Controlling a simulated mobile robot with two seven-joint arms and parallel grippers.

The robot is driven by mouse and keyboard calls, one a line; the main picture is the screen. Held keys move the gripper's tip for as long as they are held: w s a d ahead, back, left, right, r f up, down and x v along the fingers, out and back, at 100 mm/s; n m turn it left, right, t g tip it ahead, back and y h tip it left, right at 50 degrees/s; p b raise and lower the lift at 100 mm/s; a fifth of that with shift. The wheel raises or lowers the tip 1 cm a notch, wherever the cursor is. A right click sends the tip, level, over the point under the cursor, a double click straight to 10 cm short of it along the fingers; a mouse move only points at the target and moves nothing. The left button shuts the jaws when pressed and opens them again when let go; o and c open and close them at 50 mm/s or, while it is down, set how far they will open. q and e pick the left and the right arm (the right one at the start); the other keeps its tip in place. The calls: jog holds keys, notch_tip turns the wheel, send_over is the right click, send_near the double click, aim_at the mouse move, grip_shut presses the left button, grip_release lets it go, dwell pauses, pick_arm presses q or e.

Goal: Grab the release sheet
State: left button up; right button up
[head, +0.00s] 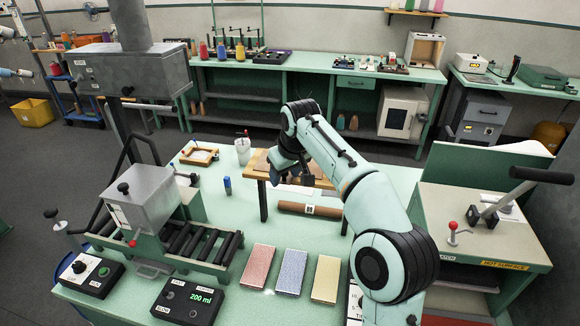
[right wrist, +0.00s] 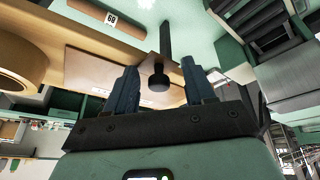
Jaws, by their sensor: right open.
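My right gripper (head: 291,181) is over the low wooden stand (head: 325,183) near the middle of the green table, pointing down. In the right wrist view its two dark fingers stand apart with nothing gripped between them (right wrist: 160,90). A flat brown sheet (head: 259,160), which may be the release sheet, lies on the stand, partly hidden by my gripper. It shows in the right wrist view as a tan-brown panel (right wrist: 95,75) beyond the fingers. I cannot tell whether the fingers touch it. My left gripper is not in view.
A brown labelled roll (head: 290,206) lies in front of the stand. Red, blue and yellow pads (head: 292,272) lie at the table's front. A roller unit (head: 190,240) and a control box (head: 188,301) stand left. A lever press (head: 500,210) stands right.

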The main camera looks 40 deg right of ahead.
grip_shut()
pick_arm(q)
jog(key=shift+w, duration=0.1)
pick_arm(e)
jog(key=shift+r, duration=0.55)
notch_tip(320, 180, up, 8)
jog(key=shift+w+f+p, duration=0.1)
jog(key=shift+f+p, duration=0.1)
jog(key=shift+p, duration=0.2)
jog(key=shift+w+r, duration=0.1)
jog(key=shift+r, duration=0.4)
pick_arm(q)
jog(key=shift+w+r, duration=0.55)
pick_arm(e)
jog(key=shift+s+r, duration=0.1)
jog(key=shift+s, duration=0.1)
